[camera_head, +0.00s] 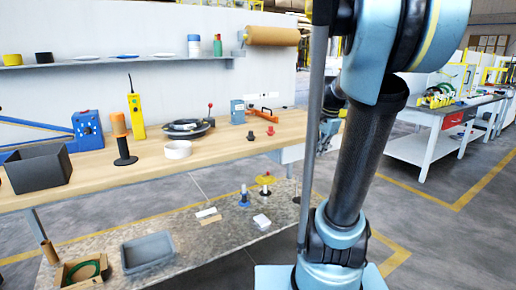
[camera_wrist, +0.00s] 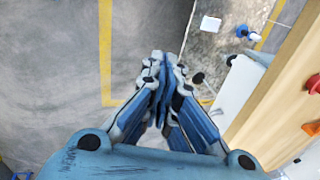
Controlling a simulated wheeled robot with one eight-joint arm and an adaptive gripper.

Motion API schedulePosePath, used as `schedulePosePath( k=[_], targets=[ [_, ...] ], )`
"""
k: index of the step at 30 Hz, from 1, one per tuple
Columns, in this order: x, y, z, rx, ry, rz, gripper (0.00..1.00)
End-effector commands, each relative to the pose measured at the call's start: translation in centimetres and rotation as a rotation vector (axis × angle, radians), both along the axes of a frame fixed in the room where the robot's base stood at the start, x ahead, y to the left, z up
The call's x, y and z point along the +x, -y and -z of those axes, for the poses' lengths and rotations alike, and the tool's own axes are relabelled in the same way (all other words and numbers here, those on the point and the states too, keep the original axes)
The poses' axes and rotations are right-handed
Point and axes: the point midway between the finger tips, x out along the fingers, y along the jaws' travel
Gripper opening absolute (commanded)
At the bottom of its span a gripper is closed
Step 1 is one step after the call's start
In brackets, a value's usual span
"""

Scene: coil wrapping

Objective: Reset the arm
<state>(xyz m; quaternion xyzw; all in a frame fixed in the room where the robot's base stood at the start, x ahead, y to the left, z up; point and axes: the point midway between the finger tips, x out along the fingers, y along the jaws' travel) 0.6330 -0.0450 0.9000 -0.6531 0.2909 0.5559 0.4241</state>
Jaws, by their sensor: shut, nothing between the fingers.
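My gripper (camera_wrist: 165,72) is shut and empty in the wrist view, its fingertips together above the grey floor (camera_wrist: 45,60). The wooden edge of the workbench (camera_wrist: 285,85) runs along the right of that view, apart from the fingers. In the head view my arm stands upright at the right of the picture, in front of the bench's right end. The gripper is mostly hidden behind it there, and I cannot make out its fingers.
The long workbench (camera_head: 215,146) carries a dark grey bin (camera_head: 38,168), a white tape roll (camera_head: 177,150) and several tools. A lower shelf holds a grey tray (camera_head: 147,252) and a cardboard box (camera_head: 82,272). Another table (camera_head: 435,118) stands at right, with open floor before it.

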Motion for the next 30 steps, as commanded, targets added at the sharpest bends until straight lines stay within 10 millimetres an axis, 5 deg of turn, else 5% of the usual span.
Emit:
schedulePosePath(
  k=[18,24,30],
  targets=[
    [-15.9,-4.4,9.3,-0.23,0.028,-0.784,0.0],
    [-19.0,-4.6,12.4,-0.284,0.031,-0.978,0.0],
    [-20.1,-4.5,13.6,-0.306,0.031,-1.057,0.0]
  ],
)
